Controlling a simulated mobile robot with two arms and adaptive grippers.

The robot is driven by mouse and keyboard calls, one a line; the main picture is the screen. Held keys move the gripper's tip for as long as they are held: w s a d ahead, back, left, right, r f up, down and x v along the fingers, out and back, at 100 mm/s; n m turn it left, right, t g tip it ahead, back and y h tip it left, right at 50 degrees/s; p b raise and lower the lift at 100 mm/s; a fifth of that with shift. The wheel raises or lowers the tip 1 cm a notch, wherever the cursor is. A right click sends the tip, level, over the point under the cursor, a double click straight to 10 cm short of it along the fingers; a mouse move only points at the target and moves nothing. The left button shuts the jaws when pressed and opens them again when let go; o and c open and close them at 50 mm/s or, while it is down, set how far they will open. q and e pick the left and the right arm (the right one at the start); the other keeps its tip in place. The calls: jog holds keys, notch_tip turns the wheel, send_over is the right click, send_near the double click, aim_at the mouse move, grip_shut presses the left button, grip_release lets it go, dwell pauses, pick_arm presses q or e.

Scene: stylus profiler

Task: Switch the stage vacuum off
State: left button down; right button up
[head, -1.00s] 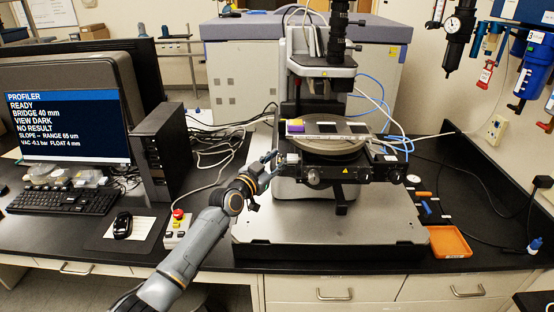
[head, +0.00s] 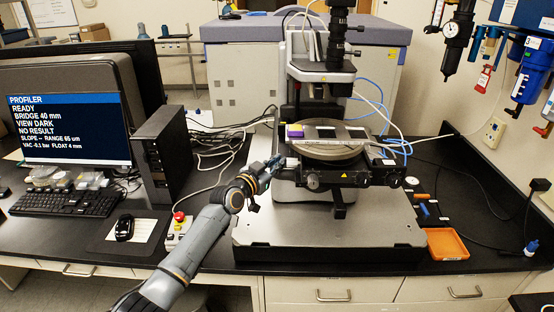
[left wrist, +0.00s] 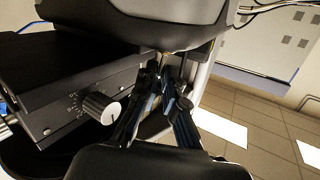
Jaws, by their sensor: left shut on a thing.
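My left gripper (head: 275,164) is at the left side of the stage's front. In the left wrist view its fingers (left wrist: 163,88) are close together on a small part beside the stage housing, mostly hidden between the fingertips. I cannot tell its exact shape. The monitor (head: 62,128) reads VAC -0.1 bar, FLOAT 4 mm.
A button box with a red button (head: 179,216) stands on the bench by my left arm. A computer tower (head: 164,152) is behind it. An orange tray (head: 446,244) lies to the right of the profiler base (head: 330,240). Cables run behind the profiler.

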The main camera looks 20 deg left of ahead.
pick_arm(q)
jog(key=shift+w+r+n+g+p, duration=0.25)
jog(key=shift+r+g+p, duration=0.3)
jog(key=shift+p, duration=0.5)
jog(key=shift+a+n+g+p, duration=0.1)
jog(key=shift+n+g+p, duration=0.2)
jog(key=shift+g, duration=0.15)
jog(key=g, duration=0.1)
jog(key=w+n+g, duration=0.1)
jog(key=g, duration=0.1)
jog(key=shift+a, duration=0.15)
jog(key=shift+w+a+n+g, duration=0.1)
jog(key=shift+w+n+g, duration=0.2)
jog(key=shift+g, duration=0.35)
jog(key=shift+w+n+g, duration=0.2)
jog(key=shift+n+g, duration=0.15)
jog(key=shift+g, duration=0.3)
jog(key=c, duration=1.5)
grip_release()
jog(key=shift+o, duration=0.2)
